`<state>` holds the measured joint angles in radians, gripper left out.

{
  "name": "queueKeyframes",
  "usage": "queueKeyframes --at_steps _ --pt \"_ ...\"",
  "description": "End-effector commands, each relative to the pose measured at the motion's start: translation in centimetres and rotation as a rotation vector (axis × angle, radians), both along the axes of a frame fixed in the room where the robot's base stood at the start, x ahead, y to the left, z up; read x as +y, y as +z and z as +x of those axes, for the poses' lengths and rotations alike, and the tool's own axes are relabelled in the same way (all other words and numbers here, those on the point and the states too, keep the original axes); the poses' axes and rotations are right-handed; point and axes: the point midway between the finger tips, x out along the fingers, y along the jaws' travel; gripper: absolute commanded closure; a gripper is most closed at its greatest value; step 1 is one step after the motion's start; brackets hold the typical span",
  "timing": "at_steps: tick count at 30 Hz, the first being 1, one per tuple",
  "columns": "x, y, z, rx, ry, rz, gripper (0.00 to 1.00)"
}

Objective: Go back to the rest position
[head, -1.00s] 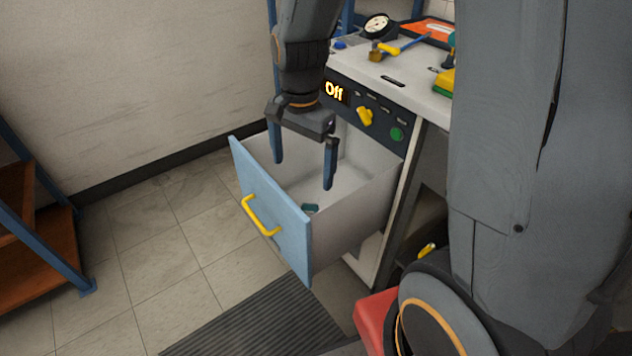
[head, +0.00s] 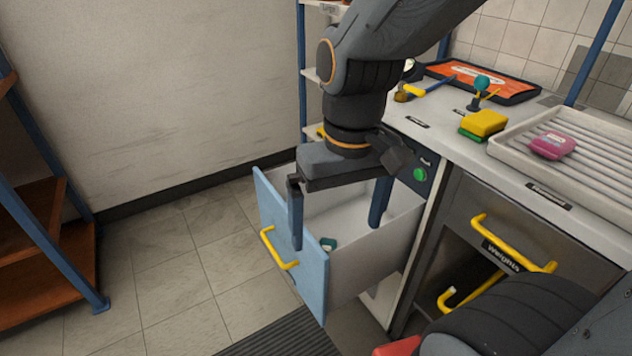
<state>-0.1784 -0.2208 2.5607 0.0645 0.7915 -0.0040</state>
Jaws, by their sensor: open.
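My gripper (head: 338,215) hangs over the open blue drawer (head: 288,236), its two blue fingers spread wide apart and pointing down. Nothing is between the fingers. The left finger overlaps the drawer front in the picture, and the right finger is in front of the drawer's right side. I cannot tell whether either touches the drawer. A small dark teal item (head: 328,244) lies inside the drawer near its front. My forearm and wrist hide part of the bench behind.
The bench top (head: 450,133) holds a yellow-green sponge (head: 484,124), a brush (head: 425,88), an orange tray (head: 485,80) and a white rack (head: 600,180) with a pink item (head: 552,145). A drawer labelled Weights (head: 500,257) is at right. A shelf (head: 45,240) stands left. Floor between is free.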

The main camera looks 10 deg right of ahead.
Motion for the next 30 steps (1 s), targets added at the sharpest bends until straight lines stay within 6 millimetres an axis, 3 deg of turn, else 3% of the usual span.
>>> queueKeyframes --at_steps 15,30 --pt "0.0 0.0 0.0 -0.001 -0.001 0.000 0.00" --pt "-2.3 3.4 -0.1 0.004 -0.066 -0.020 0.00"
